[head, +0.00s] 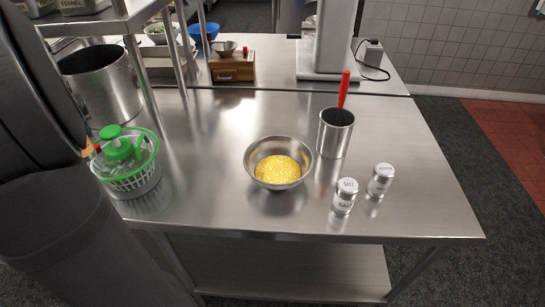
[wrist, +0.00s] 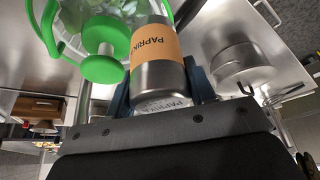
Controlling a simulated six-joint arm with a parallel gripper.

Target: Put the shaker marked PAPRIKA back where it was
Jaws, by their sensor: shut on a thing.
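In the wrist view, the PAPRIKA shaker (wrist: 155,60), a steel cylinder with an orange label, is held between the jaws of my gripper (wrist: 162,85). Its lid, also lettered PAPRIKA, faces the wrist camera. In the head view my dark arm covers the left side and hides most of the gripper; a small orange patch (head: 86,146) shows beside it, left of the salad spinner. Two other steel shakers stand upright near the table's front right: one marked SALT (head: 344,198) and one (head: 380,181) whose label is too small to read surely.
The green-lidded salad spinner (head: 128,165) stands close to my gripper; its green knob (wrist: 103,68) is near the shaker in the wrist view. A large pot (head: 103,85) and a shelf post are behind. A bowl of yellow food (head: 254,147) and a steel utensil holder (head: 335,137) stand mid-table.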

